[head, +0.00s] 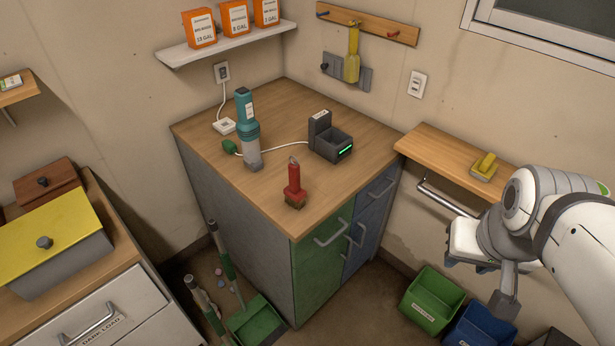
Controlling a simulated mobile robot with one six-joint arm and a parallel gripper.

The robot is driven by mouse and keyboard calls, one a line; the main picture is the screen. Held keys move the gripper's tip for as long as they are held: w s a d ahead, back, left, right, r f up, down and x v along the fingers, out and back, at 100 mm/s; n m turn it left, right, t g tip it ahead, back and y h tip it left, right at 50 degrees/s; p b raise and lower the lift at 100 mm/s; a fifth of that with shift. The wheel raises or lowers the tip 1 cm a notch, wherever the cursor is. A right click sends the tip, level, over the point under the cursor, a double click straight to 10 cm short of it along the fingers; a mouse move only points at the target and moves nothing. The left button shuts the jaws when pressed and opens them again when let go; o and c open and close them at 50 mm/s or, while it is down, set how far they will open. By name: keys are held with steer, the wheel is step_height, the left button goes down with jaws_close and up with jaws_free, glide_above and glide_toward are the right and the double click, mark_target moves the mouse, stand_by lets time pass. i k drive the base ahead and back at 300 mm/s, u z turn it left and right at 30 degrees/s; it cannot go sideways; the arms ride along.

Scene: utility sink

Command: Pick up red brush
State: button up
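The red brush (294,184) stands upright near the front corner of the wooden-topped cabinet (245,177), with its brown bristle block down and a small metal loop on top. My gripper (480,275) is at the right, at the end of my white arm, in front of the wooden wall shelf. It is well apart from the brush, to its right.
A teal handheld vacuum (247,125) and a black charging dock (329,138) stand behind the brush, with a white cord nearby. A wall shelf (450,160) holds a yellow brush (484,167). Green (431,302) and blue (478,328) bins stand below. The countertop around the brush is clear.

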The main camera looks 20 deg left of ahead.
mark_target(293, 191)
steer(key=u, duration=0.25)
steer(key=k, duration=1.25)
steer(key=u, duration=0.55)
steer(key=i, duration=1.6)
steer(key=u, duration=0.05)
